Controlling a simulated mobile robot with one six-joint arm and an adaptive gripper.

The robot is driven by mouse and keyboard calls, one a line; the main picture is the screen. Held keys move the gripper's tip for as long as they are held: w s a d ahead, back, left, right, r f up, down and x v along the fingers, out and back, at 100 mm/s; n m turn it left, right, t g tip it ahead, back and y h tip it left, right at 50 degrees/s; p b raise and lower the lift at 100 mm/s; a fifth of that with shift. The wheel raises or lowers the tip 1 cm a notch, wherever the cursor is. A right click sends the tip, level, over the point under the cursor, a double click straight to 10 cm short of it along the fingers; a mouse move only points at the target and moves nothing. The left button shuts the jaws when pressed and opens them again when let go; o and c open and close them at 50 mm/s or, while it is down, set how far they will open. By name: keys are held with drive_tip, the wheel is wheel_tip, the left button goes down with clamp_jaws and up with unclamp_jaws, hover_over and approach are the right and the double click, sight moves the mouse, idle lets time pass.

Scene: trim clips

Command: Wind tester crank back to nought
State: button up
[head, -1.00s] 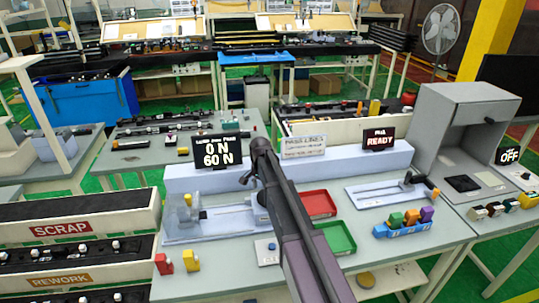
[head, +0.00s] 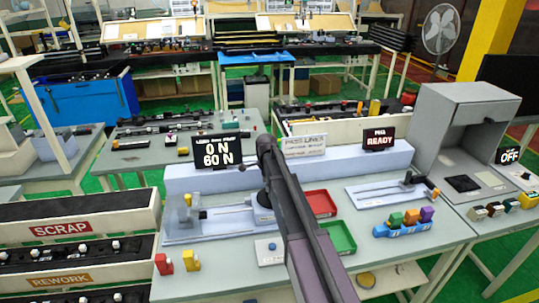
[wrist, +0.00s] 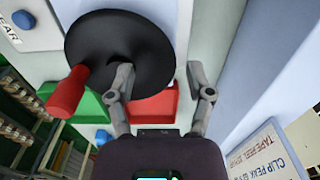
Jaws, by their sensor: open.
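The tester (head: 190,228) sits on the bench, left of my arm. Its crank shows in the wrist view as a black disc (wrist: 120,50) with a red handle (wrist: 68,92) at its lower left. The display (head: 217,152) above the tester reads 0 N over 60 N. My gripper (wrist: 158,80) is open and empty. The red handle is outside the fingers, further left. In the head view my arm hides much of the gripper and crank area.
A red tray (head: 320,204) and a green tray (head: 339,238) lie right of my arm. A pale ledge (head: 365,158) runs behind.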

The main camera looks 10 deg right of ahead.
drive_tip(key=m, duration=0.1)
drive_tip(key=d+m, duration=0.1)
drive_tip(key=m, duration=0.1)
drive_tip(key=shift+w+d+m, duration=0.1)
drive_tip(key=shift+d+m, duration=0.1)
drive_tip(key=shift+m, duration=0.1)
wheel_tip(320, 180, up, 14)
drive_tip(key=p, duration=1.3)
drive_tip(key=shift+p, duration=0.4)
drive_tip(key=shift+f, duration=0.1)
drive_tip(key=s+f+n+b, duration=0.4)
drive_tip(key=s+n, duration=0.3)
drive_tip(key=s, duration=0.2)
drive_tip(key=s+f+n+b, duration=0.4)
drive_tip(key=s+n, duration=0.3)
drive_tip(key=s, duration=0.3)
drive_tip(key=s+f+n+b, duration=0.4)
drive_tip(key=s+n, duration=0.3)
drive_tip(key=s, duration=0.3)
drive_tip(key=shift+f, duration=0.2)
drive_tip(key=shift+o, duration=0.2)
